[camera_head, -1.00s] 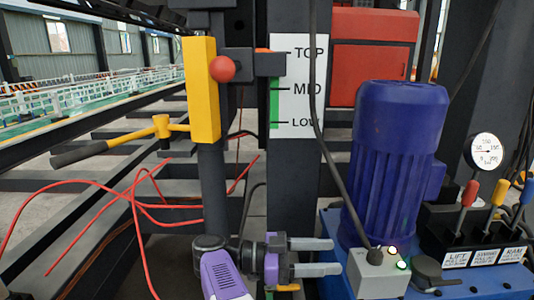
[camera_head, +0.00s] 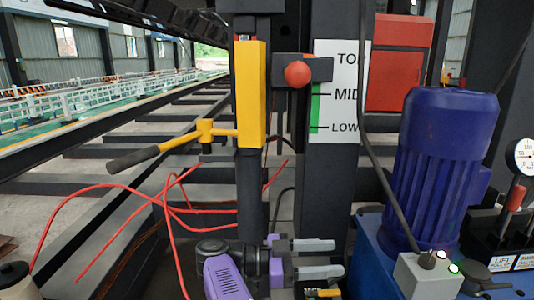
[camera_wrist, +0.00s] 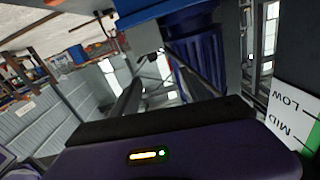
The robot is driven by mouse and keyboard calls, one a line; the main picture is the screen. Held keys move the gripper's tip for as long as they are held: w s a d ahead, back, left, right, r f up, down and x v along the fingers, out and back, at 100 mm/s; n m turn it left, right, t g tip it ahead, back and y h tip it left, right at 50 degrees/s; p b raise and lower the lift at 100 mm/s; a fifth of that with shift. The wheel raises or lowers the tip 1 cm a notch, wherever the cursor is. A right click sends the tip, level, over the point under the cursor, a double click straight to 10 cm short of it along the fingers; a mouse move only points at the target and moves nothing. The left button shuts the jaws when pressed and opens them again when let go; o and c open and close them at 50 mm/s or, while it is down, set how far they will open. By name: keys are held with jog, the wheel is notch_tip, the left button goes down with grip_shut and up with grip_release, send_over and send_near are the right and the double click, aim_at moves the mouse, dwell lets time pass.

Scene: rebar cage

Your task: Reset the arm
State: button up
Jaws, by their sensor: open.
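My gripper (camera_head: 338,258) shows at the bottom middle of the head view, beside my purple and black wrist. Its two grey fingers point right, apart from each other, with nothing between them. It is in front of the dark post, below the TOP/MID/LOW sign (camera_head: 345,60) and left of the blue motor (camera_head: 432,160). In the wrist view two dark fingers (camera_wrist: 165,90) reach up from my purple housing, spread apart. The blue motor (camera_wrist: 195,62) shows beyond them, and the sign (camera_wrist: 292,115) is tilted at the right edge.
A yellow lever block (camera_head: 251,95) with a black-handled bar (camera_head: 150,155) stands left of a red ball knob (camera_head: 298,74). Red hoses (camera_head: 110,187) loop at the lower left. A grey box (camera_head: 428,275) with lights and a gauge (camera_head: 525,156) are at the right.

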jog(key=w+d+r+m+t, duration=0.2)
jog(key=w+r+t, duration=0.35)
jog(key=w, duration=0.25)
jog(key=d+n+t+h, duration=0.1)
jog(key=d+t+h, duration=0.1)
jog(key=d+t, duration=0.5)
jog(key=s+a+f+n+t+y, duration=0.1)
jog(key=s+f+n+t+y, duration=0.45)
jog(key=s+n+y, duration=0.55)
jog(key=s+f+n+t+y, duration=0.4)
jog(key=s+f+n+y, duration=0.4)
jog(key=s, duration=0.5)
jog(key=s+f+g+y+p, duration=0.1)
jog(key=s+g, duration=0.7)
jog(key=s, duration=2.2)
notch_tip(320, 180, up, 38)
jog(key=p, duration=3.8)
jog(key=shift+a+n, duration=0.3)
jog(key=shift+a, duration=0.1)
